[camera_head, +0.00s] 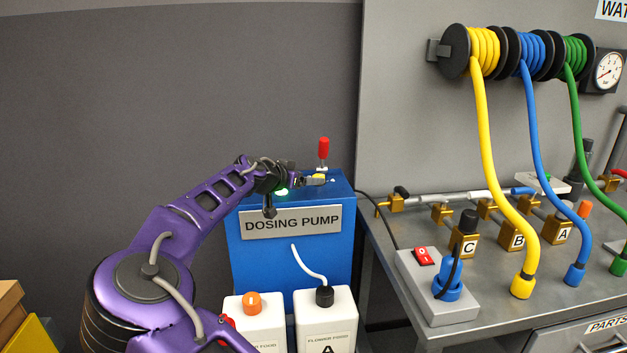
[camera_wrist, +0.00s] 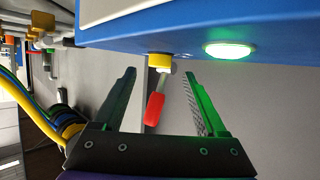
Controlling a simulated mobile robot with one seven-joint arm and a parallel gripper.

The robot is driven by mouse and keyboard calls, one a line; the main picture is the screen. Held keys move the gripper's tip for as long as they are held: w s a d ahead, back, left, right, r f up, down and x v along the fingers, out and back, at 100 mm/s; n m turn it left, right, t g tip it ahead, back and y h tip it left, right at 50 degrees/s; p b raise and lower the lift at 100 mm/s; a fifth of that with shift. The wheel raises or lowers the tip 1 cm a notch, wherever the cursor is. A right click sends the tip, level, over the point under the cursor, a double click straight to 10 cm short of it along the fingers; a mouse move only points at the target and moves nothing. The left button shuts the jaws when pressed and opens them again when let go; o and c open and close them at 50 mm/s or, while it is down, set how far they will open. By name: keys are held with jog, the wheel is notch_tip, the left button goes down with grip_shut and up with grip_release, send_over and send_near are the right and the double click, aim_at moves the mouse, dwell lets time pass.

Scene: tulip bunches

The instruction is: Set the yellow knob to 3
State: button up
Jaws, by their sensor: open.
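The fingers are apart with no grip on the knob. A red-handled lever (camera_wrist: 155,106) on a pale stem appears between the fingers, near the knob. I cannot read any numbers or a pointer around the knob, so its setting is unclear.
A green light (camera_wrist: 228,50) glows on the pump beside the knob. White bottles (camera_head: 325,320) stand before the pump. A metal bench (camera_head: 480,325) with valves and hoses is at right. Open space lies above the pump.

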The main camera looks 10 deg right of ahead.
jog(key=shift+x, duration=2)
grip_shut()
